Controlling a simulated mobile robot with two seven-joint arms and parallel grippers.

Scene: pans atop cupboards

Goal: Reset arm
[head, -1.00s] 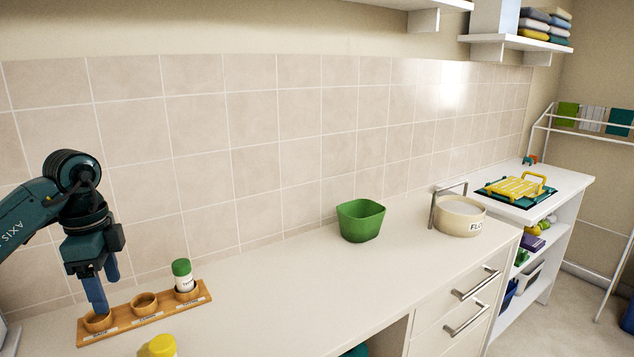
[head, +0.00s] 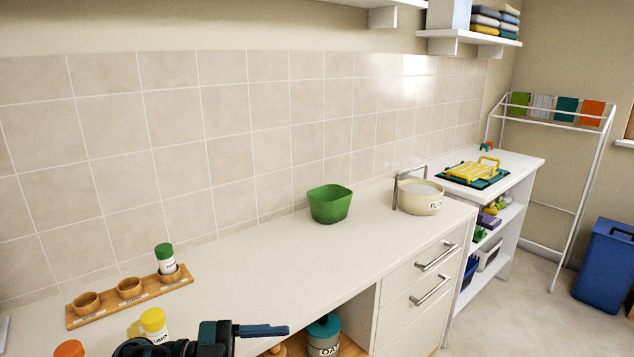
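My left gripper (head: 264,330) is low in the head view, in front of the counter's front edge. Its dark blue fingers point right and are seen side-on, overlapping, so their gap is hidden. Nothing shows held at the tips. The rest of my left arm is mostly cut off by the bottom edge. My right gripper is not in view.
A wooden rack (head: 130,291) holds a green-lidded jar (head: 165,259) in its right cup. A yellow-lidded jar (head: 154,326) and an orange lid (head: 69,349) are near my arm. A green bowl (head: 329,205) and cream pot (head: 420,198) stand farther right. Mid-counter is clear.

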